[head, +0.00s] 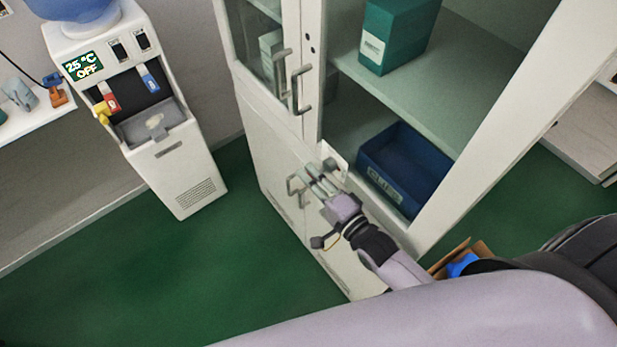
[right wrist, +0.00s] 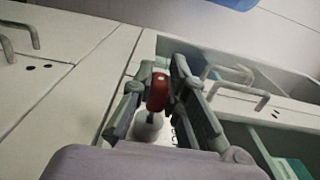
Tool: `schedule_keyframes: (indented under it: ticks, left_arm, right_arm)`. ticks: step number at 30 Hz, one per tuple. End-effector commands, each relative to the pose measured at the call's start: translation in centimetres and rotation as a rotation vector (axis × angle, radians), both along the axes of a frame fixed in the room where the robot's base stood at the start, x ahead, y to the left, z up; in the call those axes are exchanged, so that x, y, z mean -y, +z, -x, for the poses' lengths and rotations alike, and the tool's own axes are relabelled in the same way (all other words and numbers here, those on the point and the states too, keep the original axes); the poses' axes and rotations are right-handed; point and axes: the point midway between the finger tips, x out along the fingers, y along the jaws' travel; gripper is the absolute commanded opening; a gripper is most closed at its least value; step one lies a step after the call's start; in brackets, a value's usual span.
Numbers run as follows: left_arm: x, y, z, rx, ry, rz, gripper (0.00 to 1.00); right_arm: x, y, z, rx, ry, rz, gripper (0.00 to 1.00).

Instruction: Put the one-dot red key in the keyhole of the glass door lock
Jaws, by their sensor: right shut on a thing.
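In the right wrist view a red key (right wrist: 158,85) with one pale dot on its head is between the fingers of my right gripper (right wrist: 165,78). Its dark shank points down to a whitish round piece; I cannot tell whether they touch. In the head view my right gripper (head: 320,176) is at the cabinet's middle ledge, beside a small white plate (head: 335,158); the key cannot be made out there. The glass door (head: 262,52) is up and left of the gripper. Small dark holes (head: 311,49) show near its handles. My left gripper is not in view.
A blue bin (head: 404,185) and a green box file (head: 392,38) are in the open cabinet. Metal handles (head: 299,88) stick out of the cabinet front. A water dispenser (head: 135,120) stands at the left. The green floor between is clear.

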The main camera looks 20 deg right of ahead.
Motion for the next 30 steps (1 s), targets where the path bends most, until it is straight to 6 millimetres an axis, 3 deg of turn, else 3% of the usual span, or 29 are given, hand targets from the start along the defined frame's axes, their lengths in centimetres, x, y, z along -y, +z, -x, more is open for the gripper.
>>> schedule_keyframes:
  ticks: [30]
  left_arm:
    - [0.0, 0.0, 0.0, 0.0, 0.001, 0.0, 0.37]
  right_arm:
    - [2.3, 0.1, -0.9, 0.001, -0.002, 0.0, 0.0]
